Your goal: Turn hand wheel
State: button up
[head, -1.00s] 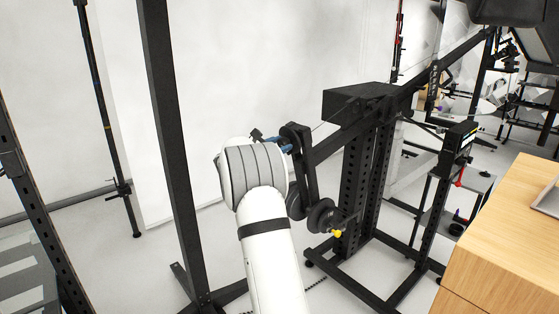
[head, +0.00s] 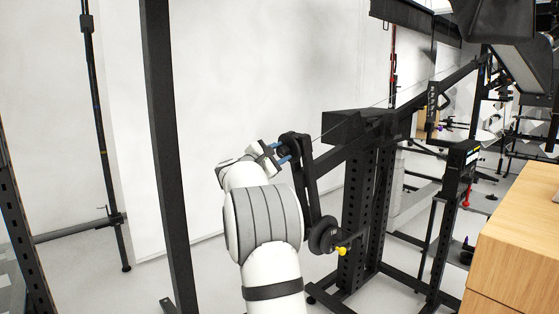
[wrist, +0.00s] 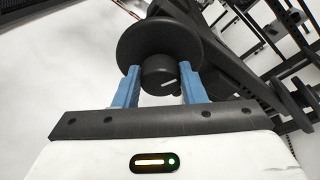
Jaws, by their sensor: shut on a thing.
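The hand wheel shows in the wrist view as a black round knob (wrist: 159,77) in front of a wide black disc (wrist: 158,40). My gripper (wrist: 160,72) has its two blue fingers on either side of the knob and is shut on it. A short white mark shows on the knob's face. In the head view my gripper (head: 284,158) meets the wheel at the upper end of a black arm (head: 303,178) on the black stand. The wheel is small and partly hidden there.
Below it is a round black part (head: 323,235) with a yellow knob (head: 341,251). A black upright post (head: 170,150) stands left of my arm. A wooden cabinet (head: 515,245) is at the right. White floor shows between.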

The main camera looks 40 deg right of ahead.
dwell(0.3)
jog(key=o, duration=1)
jog(key=shift+a, duration=0.1)
jog(key=v, duration=0.7)
jog(key=shift+a+b, duration=0.35)
jog(key=shift+s, duration=0.2)
